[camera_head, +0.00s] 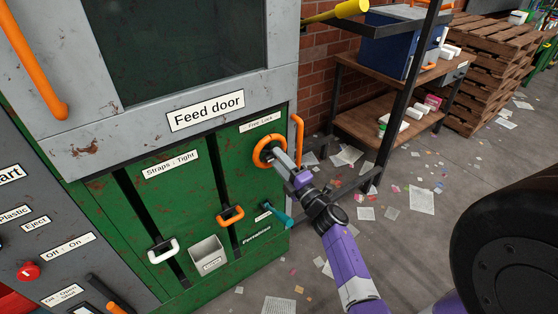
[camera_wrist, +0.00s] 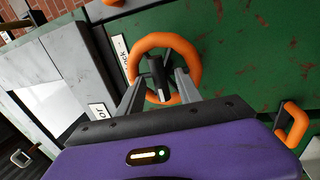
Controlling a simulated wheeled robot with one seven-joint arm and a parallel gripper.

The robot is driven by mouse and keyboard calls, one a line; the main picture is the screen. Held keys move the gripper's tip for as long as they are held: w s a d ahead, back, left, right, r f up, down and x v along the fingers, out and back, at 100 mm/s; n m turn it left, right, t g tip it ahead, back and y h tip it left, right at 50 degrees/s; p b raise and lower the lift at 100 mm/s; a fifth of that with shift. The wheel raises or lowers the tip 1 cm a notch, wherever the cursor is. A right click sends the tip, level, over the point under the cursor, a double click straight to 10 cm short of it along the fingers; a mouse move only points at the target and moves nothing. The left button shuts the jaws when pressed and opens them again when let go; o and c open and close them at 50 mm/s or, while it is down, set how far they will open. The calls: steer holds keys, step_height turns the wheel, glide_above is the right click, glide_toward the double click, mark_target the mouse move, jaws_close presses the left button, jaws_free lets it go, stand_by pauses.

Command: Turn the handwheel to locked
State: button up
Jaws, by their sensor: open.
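The orange handwheel (camera_head: 262,148) is on the green machine front under a label that appears to read "Free : Lock" (camera_head: 260,123). My gripper (camera_head: 281,157) is at the wheel, coming from its right side. In the wrist view the handwheel (camera_wrist: 184,42) is a round orange ring with a dark hub and spoke. The two fingers of my gripper (camera_wrist: 158,90) are apart, one on each side of the dark spoke. I cannot tell whether they touch it. The wheel's turn position is not clear.
An orange upright handle (camera_head: 297,140) is close right of the wheel. Below are an orange strap handle (camera_head: 231,216), a teal lever (camera_head: 275,214) and a white handle (camera_head: 163,251). A shelf (camera_head: 385,125) stands to the right. Paper scraps litter the floor.

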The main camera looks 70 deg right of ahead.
jaws_close()
steer(key=shift+m, duration=0.5)
steer(key=shift+w+a+r+m+g+h+p, duration=0.2)
steer(key=shift+m+g+p, duration=0.45)
steer(key=shift+m+p, duration=1.8)
steer(key=shift+s+d+f+m+g+h+p, duration=0.2)
steer(key=shift+m+g+p, duration=0.55)
steer(key=shift+m, duration=3.2)
steer(key=shift+w+a+r+m+g+h+p, duration=0.1)
steer(key=shift+a+r+m+g+h+p, duration=0.35)
steer(key=shift+m+p, duration=2)
steer(key=shift+d+f+m+b, duration=0.3)
steer(key=shift+m+b, duration=0.35)
steer(key=shift+m, duration=0.3)
